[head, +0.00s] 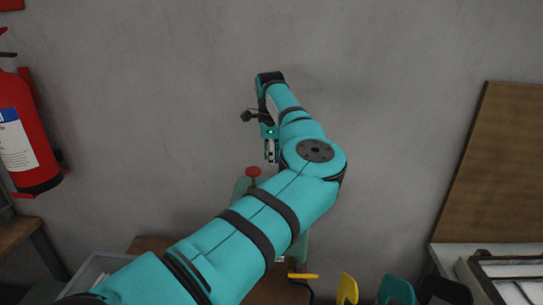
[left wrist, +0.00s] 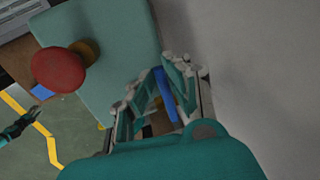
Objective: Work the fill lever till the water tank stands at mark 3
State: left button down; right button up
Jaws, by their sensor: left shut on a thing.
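My left gripper (head: 271,150) hangs in front of the grey wall at the end of my left arm, just above and right of a red knob (head: 253,171). In the left wrist view its fingers (left wrist: 157,97) are closed about a narrow blue bar (left wrist: 164,94), which may be the fill lever. The red knob (left wrist: 58,69) stands on a pale green machine (left wrist: 112,50), whose top also shows in the head view (head: 240,187). My arm hides most of the machine. I cannot make out the water tank or its marks.
A red fire extinguisher (head: 22,140) hangs on the wall at the left. A grey bin (head: 92,268) stands at the lower left. The wall behind my gripper is close.

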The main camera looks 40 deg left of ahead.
aim_at(277, 161)
pick_arm(q)
jog(key=n, duration=0.1)
jog(key=s+d+n+b, duration=0.1)
jog(key=n, duration=0.1)
jog(key=shift+d+f, duration=0.1)
jog(key=shift+d, duration=0.2)
jog(key=shift+s+d+n+g+y+b, duration=0.25)
jog(key=shift+d+n, duration=0.25)
jog(key=shift+n, duration=0.5)
jog(key=shift+s+d+n+g+y+b, duration=0.2)
jog(key=shift+d+n, duration=0.3)
jog(key=shift+n, duration=0.5)
jog(key=c, duration=1.4)
grip_release()
jog(key=shift+o, duration=0.2)
jog(key=shift+r, duration=0.2)
jog(key=v, duration=1.1)
jog(key=shift+r, duration=0.4)
jog(key=shift+w+d, duration=0.1)
